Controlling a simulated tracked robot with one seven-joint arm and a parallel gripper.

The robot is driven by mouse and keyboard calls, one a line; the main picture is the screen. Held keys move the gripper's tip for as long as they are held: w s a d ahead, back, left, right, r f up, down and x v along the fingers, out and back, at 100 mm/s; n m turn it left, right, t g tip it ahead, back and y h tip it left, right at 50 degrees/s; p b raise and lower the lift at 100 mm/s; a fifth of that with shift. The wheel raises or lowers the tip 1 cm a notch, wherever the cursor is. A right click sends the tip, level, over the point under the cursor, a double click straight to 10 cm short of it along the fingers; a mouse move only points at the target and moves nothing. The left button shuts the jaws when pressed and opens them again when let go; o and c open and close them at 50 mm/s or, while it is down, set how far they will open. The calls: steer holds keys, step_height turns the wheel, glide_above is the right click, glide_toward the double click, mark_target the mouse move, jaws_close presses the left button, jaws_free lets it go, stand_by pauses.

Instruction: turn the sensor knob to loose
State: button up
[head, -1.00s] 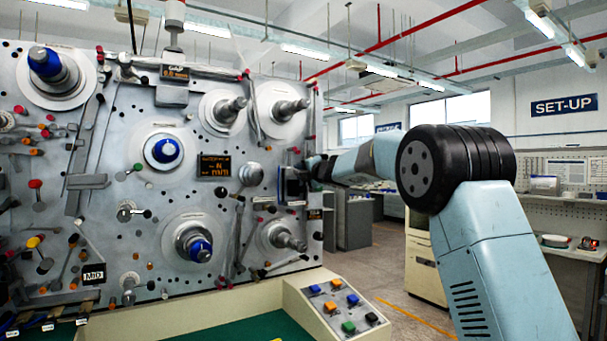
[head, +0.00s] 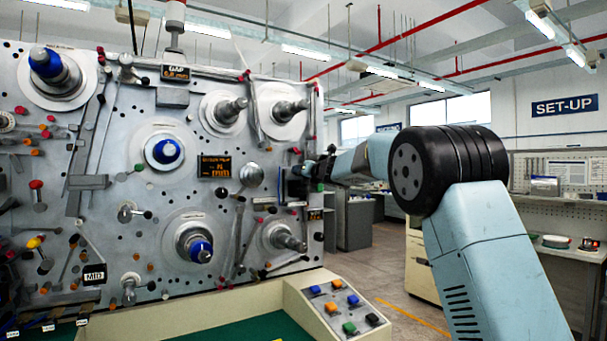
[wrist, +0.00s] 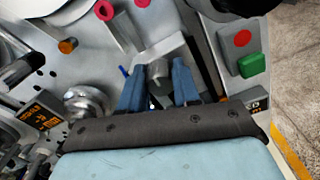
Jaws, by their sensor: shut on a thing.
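My gripper (wrist: 159,70) shows in the wrist view with its two blue fingers on either side of a small grey piece, the sensor knob (wrist: 158,76), on the grey panel. The fingers are shut on it, and its lower part is partly hidden. In the head view my gripper (head: 300,171) is at the right edge of the panel (head: 120,235), small and dark, and the knob cannot be made out there. The knob's setting marks cannot be read.
A round silver disc (wrist: 86,103) and a display with orange text (wrist: 45,117) are left of the fingers. A green button (wrist: 252,65) and a red one (wrist: 242,38) are to the right. Several spindles, including a blue-centred one (head: 164,151), stick out from the panel.

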steer(key=shift+w+d+f+n, duration=0.1)
steer(key=shift+d+f+n, duration=0.05)
steer(key=shift+n, duration=0.45)
steer(key=o, duration=0.8)
steer(key=shift+o, duration=1.3)
steer(key=v, duration=1.3)
steer(key=shift+s+d, duration=0.2)
steer(key=shift+s, duration=0.1)
